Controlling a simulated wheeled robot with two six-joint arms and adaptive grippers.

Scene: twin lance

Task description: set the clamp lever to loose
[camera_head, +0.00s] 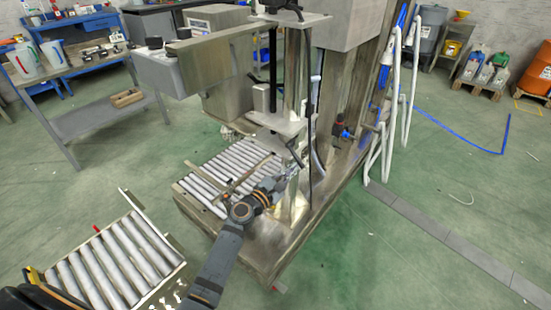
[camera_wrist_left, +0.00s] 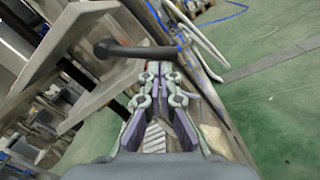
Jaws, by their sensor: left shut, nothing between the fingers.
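The clamp lever (camera_wrist_left: 140,51) is a black handle with a round hub at its left end in the left wrist view. It lies crosswise just beyond my fingertips, its free end pointing right. In the head view the lever (camera_head: 296,155) is a small dark bar under the metal clamp plate (camera_head: 283,124) on the post. My left gripper (camera_head: 292,170) is shut and empty, close below the lever; its fingers also show in the left wrist view (camera_wrist_left: 155,70). I cannot tell whether they touch the lever. My right gripper is not in view.
A roller bed (camera_head: 225,170) lies behind my left gripper, and another roller conveyor (camera_head: 115,262) is at the lower left. The machine's column and white hoses (camera_head: 385,140) stand to the right. Green floor at the right is mostly clear.

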